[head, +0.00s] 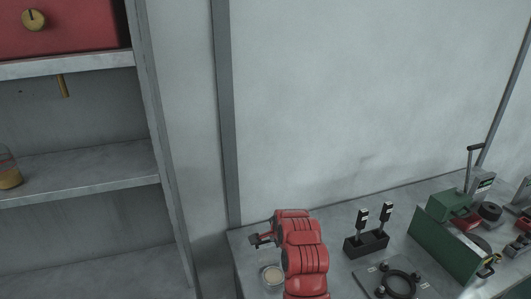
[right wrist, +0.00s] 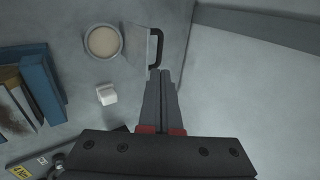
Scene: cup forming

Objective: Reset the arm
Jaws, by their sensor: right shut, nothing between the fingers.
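My right arm comes up from the bottom of the head view, red and bent. Its gripper (head: 257,240) points left over the left end of the grey table (head: 345,224). In the right wrist view the two fingers (right wrist: 163,74) are together with nothing between them. A round cup with beige contents (right wrist: 103,41) stands beyond the fingertips to the left, apart from them. It also shows in the head view (head: 272,276), below the gripper. My left gripper is not in view.
A black holder (head: 366,244) with two upright tools, a dark ring fixture (head: 398,284) and a green box (head: 445,246) stand to the right. A black-handled plate (right wrist: 138,46), white block (right wrist: 106,94) and blue box (right wrist: 40,84) lie near the cup. Shelves (head: 85,186) rise at left.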

